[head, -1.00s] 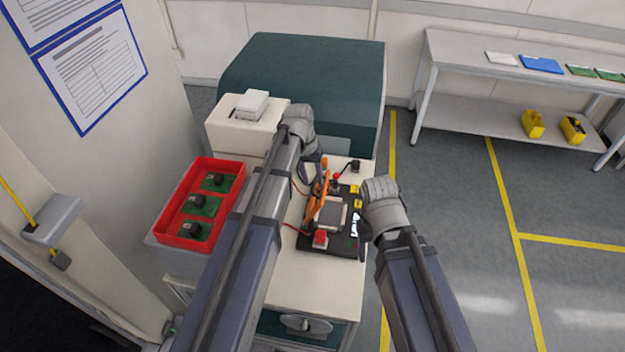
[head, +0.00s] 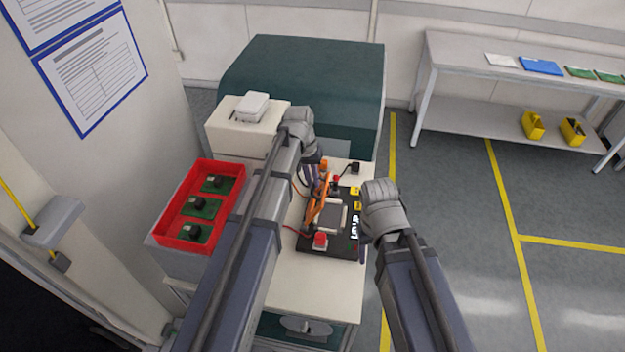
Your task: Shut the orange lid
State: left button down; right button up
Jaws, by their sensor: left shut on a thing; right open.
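The orange lid (head: 317,211) stands tilted up on the left side of a black test fixture (head: 345,248), seen nearly edge-on. The fixture's grey middle (head: 334,216) shows to the right of the lid. My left gripper (head: 318,183) reaches down at the lid's far end and is shut on the lid there; its fingertips are small and partly hidden by my forearm. My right gripper (head: 363,232) is open at the fixture's right edge, with nothing visible between its fingers.
A red button (head: 320,240) sits at the fixture's front. A white box (head: 252,106) sits on a cream block behind. The trolley top (head: 315,291) in front of the fixture is clear.

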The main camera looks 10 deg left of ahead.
dwell(0.8)
pick_arm(q)
jog(key=shift+d+y, duration=0.3)
jog(key=shift+d, duration=0.15)
jog(key=d+f+y+b, duration=0.2)
jog(key=d+f+b, duration=0.3)
jog(key=d, duration=0.3)
jog(key=shift+d, duration=0.3)
jog(key=c, duration=1.5)
grip_release()
jog(key=shift+r+p, duration=0.25)
jog(key=shift+p, duration=0.1)
jog(key=o, duration=0.6)
jog(key=shift+r, duration=0.1)
